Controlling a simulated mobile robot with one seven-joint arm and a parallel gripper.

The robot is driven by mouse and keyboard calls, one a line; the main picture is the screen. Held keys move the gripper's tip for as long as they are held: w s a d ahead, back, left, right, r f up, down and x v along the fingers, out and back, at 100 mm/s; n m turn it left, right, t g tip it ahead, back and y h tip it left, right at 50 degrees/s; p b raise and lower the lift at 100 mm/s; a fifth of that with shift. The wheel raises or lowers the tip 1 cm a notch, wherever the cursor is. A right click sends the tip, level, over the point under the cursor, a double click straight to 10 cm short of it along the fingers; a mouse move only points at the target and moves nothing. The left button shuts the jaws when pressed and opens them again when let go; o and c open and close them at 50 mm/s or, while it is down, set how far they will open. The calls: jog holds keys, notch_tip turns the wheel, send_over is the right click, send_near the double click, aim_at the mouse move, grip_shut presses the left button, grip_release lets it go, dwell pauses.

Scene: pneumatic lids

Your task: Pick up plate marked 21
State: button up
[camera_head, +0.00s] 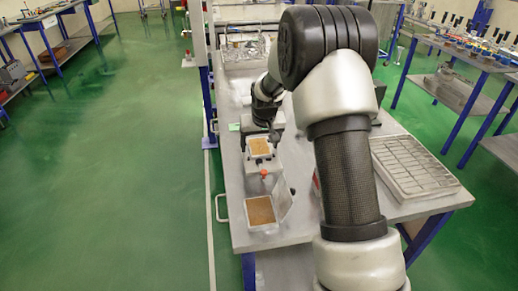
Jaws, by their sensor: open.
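Two square brown-topped pieces with pale frames are in view on the left side of the metal table. The far brown-topped piece (259,146) sits on a pale unit. The near brown-topped piece (260,210) lies by the front left corner, with a raised pale lid (286,201) on its right. No number can be read, so I cannot tell which is the plate marked 21. My gripper (272,136) is small and mostly hidden by my wrist, close to the far piece. It is open, and nothing shows held in it.
The metal table (235,185) runs under my arm, which hides its middle. A small orange-red part (263,173) stands between the brown pieces. A grey compartment tray (412,166) lies on the right. Green floor is free on the left.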

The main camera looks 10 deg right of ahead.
jog(key=shift+r, duration=0.1)
jog(key=c, duration=1.4)
